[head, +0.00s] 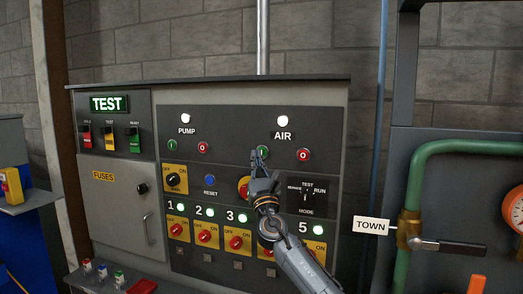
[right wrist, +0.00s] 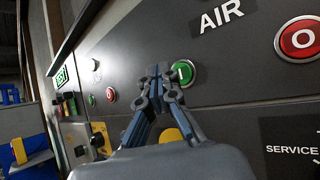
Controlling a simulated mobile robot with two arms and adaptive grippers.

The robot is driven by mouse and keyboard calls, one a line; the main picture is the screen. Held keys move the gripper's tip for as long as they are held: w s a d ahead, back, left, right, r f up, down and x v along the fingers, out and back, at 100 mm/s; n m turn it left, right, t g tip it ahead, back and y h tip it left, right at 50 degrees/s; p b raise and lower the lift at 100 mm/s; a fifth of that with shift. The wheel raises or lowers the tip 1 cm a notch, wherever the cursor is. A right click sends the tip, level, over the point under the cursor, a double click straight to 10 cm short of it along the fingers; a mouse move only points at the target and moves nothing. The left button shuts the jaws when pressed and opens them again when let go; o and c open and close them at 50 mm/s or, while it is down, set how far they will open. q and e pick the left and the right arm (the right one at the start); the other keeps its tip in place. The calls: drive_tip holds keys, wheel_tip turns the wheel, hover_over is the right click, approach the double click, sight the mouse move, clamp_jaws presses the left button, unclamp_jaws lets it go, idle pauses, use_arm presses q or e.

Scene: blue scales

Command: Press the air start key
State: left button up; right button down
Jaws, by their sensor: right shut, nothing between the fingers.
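The air start key is a round green button marked "I" (head: 264,150), under the word AIR on the dark control panel. It also shows in the right wrist view (right wrist: 186,72), just right of my fingertips. My right gripper (head: 257,156) is shut and empty, its tips in front of the panel at the left edge of the green button. In the right wrist view the gripper (right wrist: 154,74) partly overlaps the button's left side. I cannot tell whether the tips touch it. The white AIR lamp (head: 283,121) looks lit. My left gripper is not in view.
The red AIR "O" button (head: 303,155) is to the right. The PUMP green (head: 172,145) and red (head: 203,148) buttons are to the left. A mode selector (head: 307,195) and numbered red switches (head: 208,236) lie below. A green pipe (head: 408,200) stands at right.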

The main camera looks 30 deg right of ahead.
drive_tip(key=s+a+p, duration=0.2)
drive_tip(key=shift+s+a, duration=0.25)
drive_tip(key=shift+a, duration=0.1)
idle(0.8)
